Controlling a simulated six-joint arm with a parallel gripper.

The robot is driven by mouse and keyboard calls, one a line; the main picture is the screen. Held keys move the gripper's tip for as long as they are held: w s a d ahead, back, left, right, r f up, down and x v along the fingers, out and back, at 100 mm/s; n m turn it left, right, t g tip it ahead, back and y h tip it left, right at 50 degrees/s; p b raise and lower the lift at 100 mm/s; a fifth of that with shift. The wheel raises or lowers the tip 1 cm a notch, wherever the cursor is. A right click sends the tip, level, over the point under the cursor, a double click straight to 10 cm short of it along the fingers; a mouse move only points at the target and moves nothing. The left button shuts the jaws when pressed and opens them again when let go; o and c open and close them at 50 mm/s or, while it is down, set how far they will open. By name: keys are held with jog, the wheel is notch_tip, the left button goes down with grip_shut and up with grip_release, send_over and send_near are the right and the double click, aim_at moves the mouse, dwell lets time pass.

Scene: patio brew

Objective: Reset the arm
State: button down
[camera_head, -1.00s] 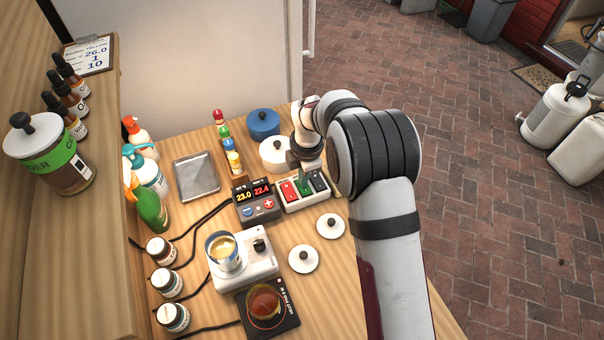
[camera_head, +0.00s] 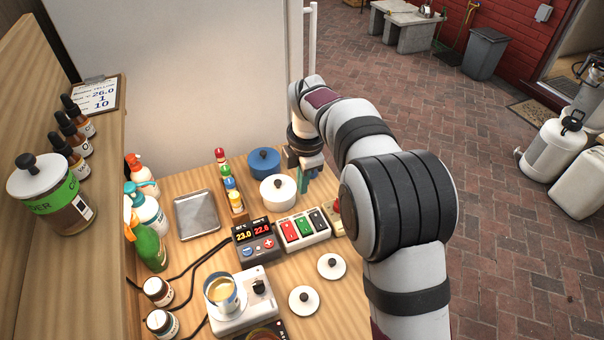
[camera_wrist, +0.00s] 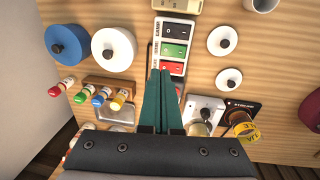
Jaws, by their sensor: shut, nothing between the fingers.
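My gripper (camera_head: 306,184) is raised above the wooden table, to the right of the white lidded pot. In the wrist view my gripper (camera_wrist: 160,72) has its two green fingers together, with nothing between them. The fingertips appear just in front of the switch box (camera_wrist: 174,45), which has black, green and red rockers. In the head view the switch box (camera_head: 304,229) sits on the table below my gripper, apart from it.
A white pot (camera_head: 278,192) and a blue pot (camera_head: 263,161) stand near the gripper. The temperature controller (camera_head: 255,238), a metal tray (camera_head: 196,215), white lids (camera_head: 331,266) and a scale with a cup (camera_head: 221,293) occupy the table. Spray bottles (camera_head: 148,245) stand at left.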

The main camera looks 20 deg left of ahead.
notch_tip(320, 180, up, 2)
jog(key=shift+w+a+r, duration=0.1)
jog(key=shift+r, duration=0.15)
jog(key=s+d+r+m, duration=0.3)
jog(key=d+m, duration=0.2)
jog(key=d, duration=0.1)
jog(key=s+d+r+m, duration=0.3)
jog(key=d+m, duration=0.2)
jog(key=d, duration=0.1)
jog(key=s+d+f+m, duration=0.1)
jog(key=s+d+m, duration=0.3)
jog(key=s+m, duration=0.3)
jog(key=s+d+f+m, duration=0.1)
jog(key=s+d+m, duration=0.3)
jog(key=s+m, duration=0.4)
jog(key=s+d+f+m+g, duration=0.1)
jog(key=s+d+m, duration=0.4)
jog(key=s+m, duration=0.2)
jog(key=shift+s+f+m+y, duration=0.3)
jog(key=shift+s+y, duration=0.1)
jog(key=shift+s, duration=0.4)
jog(key=shift+d, duration=0.1)
